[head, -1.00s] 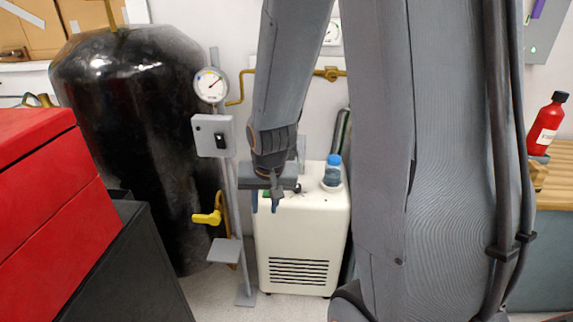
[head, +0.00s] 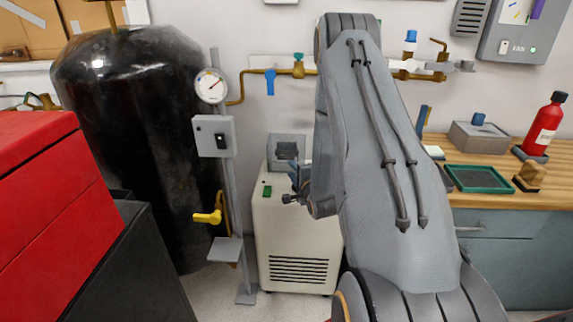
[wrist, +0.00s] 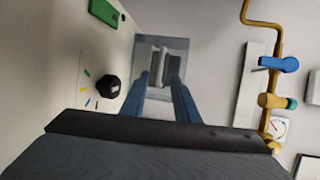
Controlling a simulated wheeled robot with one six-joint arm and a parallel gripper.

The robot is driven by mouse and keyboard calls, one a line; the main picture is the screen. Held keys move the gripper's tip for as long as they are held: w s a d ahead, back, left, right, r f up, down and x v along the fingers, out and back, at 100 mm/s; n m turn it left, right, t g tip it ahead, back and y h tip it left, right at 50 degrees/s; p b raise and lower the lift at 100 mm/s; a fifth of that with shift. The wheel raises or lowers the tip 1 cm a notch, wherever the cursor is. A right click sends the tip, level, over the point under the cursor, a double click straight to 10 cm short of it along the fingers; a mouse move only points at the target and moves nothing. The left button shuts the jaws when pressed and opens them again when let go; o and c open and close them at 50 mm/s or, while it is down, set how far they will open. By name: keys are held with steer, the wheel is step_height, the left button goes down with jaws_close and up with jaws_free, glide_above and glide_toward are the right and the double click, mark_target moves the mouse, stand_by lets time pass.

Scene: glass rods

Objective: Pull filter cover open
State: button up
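A grey square box (head: 287,142) stands at the wall behind the white machine's top. I take it for the filter housing. In the wrist view it is a grey panel (wrist: 180,50) with a pale upright bar (wrist: 152,62) like a handle on its face. My gripper (head: 292,172) is just in front of and below the box in the head view, partly hidden by my arm. In the wrist view my gripper (wrist: 159,77) is open, its two blue fingers either side of the bar's line. Nothing is between the fingers, and contact cannot be told.
The white machine (head: 297,235) stands below my gripper, with a green switch (wrist: 104,12) and black knob (wrist: 108,88). A gauge stand (head: 232,200) and black tank (head: 130,140) are left. Brass pipes with a blue valve handle (wrist: 278,64) run along the wall. A wooden bench (head: 500,185) is right.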

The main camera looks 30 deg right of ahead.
mark_target(286, 162)
steer(key=shift+p+x, duration=0.4)
steer(key=shift+x, duration=3.45)
jaws_close()
